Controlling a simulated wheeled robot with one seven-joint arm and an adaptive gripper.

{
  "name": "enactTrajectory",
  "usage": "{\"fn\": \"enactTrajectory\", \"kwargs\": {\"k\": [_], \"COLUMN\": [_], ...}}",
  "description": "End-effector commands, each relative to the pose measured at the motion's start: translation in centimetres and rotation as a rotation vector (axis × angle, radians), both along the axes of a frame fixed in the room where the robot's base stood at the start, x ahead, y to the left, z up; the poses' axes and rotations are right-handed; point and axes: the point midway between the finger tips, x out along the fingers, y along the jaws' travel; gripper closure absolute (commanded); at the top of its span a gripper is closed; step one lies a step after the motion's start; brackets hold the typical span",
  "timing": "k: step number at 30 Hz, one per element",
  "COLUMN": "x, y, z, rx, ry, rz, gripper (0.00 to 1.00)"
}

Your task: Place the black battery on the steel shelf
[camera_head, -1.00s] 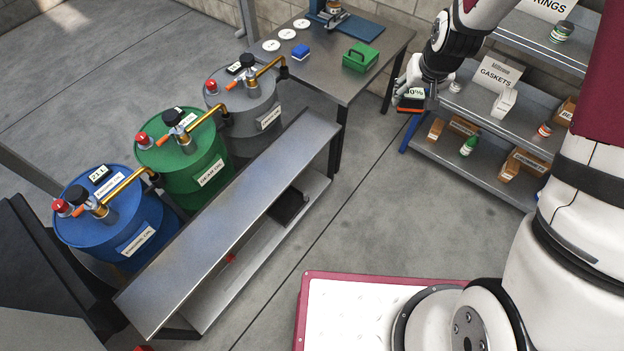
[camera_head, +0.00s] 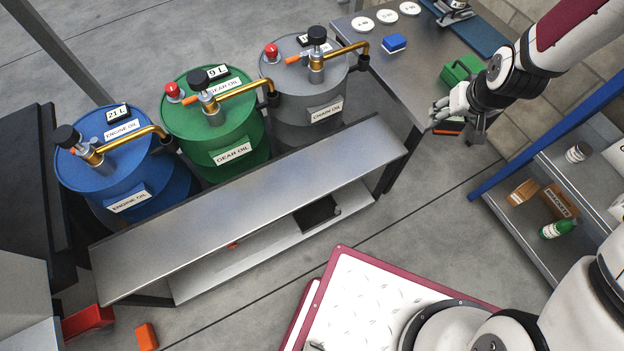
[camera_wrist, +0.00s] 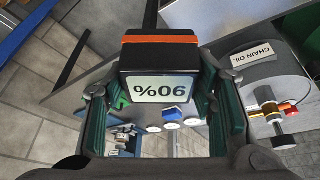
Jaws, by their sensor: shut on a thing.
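My gripper (camera_head: 455,112) is shut on a black battery (camera_head: 447,128), held in the air by the right end of the workbench. In the wrist view the battery (camera_wrist: 160,68) sits between the fingers (camera_wrist: 160,90), with an orange band and a "90%" label that reads upside down. A long two-tier steel shelf (camera_head: 250,200) stands in front of the oil drums, left of and below my gripper in the head view. Its top is bare. A black tray-like thing (camera_head: 318,214) and a small red thing (camera_head: 233,245) are on its lower tier.
Blue, green and grey oil drums (camera_head: 215,115) with brass taps stand behind the shelf. A blue-framed rack (camera_head: 535,235) is at right. Orange (camera_head: 146,336) and red (camera_head: 88,322) things lie on the floor.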

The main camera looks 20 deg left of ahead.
Motion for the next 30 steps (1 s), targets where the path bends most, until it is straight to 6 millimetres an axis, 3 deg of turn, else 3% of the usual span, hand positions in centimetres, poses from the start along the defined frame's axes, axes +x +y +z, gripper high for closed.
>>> {"fn": "enactTrajectory", "kwargs": {"k": [1, 3, 11, 21, 30], "x": [0.5, 0.4, -0.4, -2.9, -5.4], "y": [0.8, 1.7, 5.2, 9.2, 11.5], "z": [-2.2, -4.1, -10.8, -19.2, -24.1], "rx": [-0.001, -0.002, -0.001, 0.012, 0.026], "ry": [0.002, 0.002, 0.004, 0.004, 0.004], "rz": [0.031, 0.071, 0.225, 0.425, 0.554], "gripper": [0.91, 0.91, 0.91, 0.91, 0.91]}}
